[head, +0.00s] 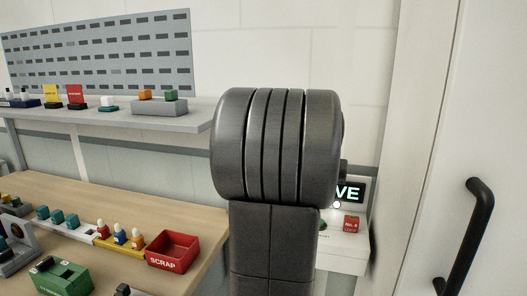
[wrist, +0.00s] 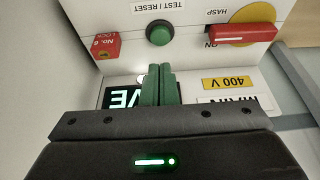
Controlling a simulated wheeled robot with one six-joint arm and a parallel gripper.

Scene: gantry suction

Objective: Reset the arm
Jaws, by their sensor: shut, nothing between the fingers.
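My gripper (wrist: 159,70) shows in the wrist view with its two green fingers closed together and nothing between them. The fingertips lie in front of a white panel (wrist: 120,58), just below a round green button (wrist: 159,33) in the picture. The button's label reads TEST RESET, upside down. I cannot tell whether the fingers touch the panel. In the head view my own dark arm link fills the middle and hides the gripper and most of the panel (head: 342,258).
The panel carries a red handle (wrist: 242,34), a red No. 6 lock (wrist: 106,46) and a lit display (head: 349,192), partly hidden. A wooden bench (head: 190,200) at left holds a red SCRAP bin (head: 173,251) and small parts. A grey shelf (head: 190,112) runs above. A door handle (head: 468,235) stands at right.

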